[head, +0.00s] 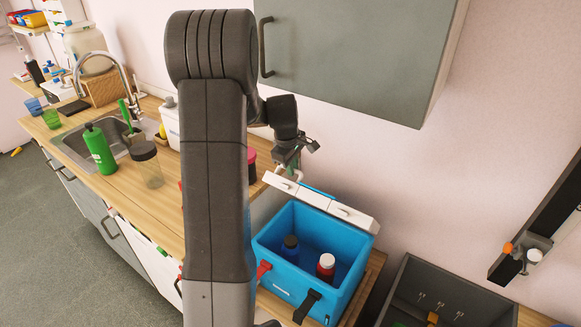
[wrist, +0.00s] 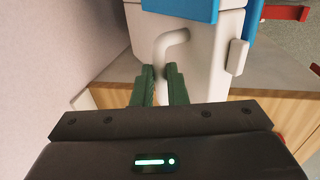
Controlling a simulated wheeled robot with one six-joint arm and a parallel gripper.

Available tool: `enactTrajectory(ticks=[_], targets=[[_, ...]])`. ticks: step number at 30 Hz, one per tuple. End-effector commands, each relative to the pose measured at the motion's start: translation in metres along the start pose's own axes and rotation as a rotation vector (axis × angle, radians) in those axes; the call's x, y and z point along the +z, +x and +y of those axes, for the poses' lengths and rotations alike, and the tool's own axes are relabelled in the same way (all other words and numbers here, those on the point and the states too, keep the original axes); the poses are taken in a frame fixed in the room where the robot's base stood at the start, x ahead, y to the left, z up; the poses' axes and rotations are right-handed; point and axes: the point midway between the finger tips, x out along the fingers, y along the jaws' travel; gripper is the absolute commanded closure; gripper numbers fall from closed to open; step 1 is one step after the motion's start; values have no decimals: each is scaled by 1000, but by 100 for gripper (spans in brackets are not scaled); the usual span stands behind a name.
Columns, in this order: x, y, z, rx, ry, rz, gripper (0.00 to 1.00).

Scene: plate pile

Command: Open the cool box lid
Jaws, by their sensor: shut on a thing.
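The blue cool box (head: 280,277) stands on a wooden surface right of the counter in the head view. Its white lid (head: 325,204) is raised at the back edge, and the inside of the box shows. My gripper (head: 289,168) is at the lid's left end, partly hidden by dark parts of my arm. In the wrist view my gripper's green fingers (wrist: 160,80) are closed around the white bent lid handle (wrist: 170,40). The white lid (wrist: 205,60) fills the upper middle of that view.
Inside the box stand a red bottle with a white cap (head: 326,267) and a dark blue bottle (head: 290,248). A grey wall cabinet (head: 350,55) hangs above. A dark tray (head: 440,285) lies to the right. A green bottle (head: 99,150) stands near the sink.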

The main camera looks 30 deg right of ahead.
Motion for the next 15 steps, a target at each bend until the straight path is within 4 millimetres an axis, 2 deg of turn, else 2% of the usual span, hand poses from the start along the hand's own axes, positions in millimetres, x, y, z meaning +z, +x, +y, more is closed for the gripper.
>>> enactTrajectory(ticks=[1,5,6,8,15], targets=[[2,6,-3,-9,1,-5,100],[2,6,-3,-9,1,-5,100],[2,6,-3,-9,1,-6,80],[2,6,-3,-8,1,-5,68],[1,3,-2,-4,1,-3,66]])
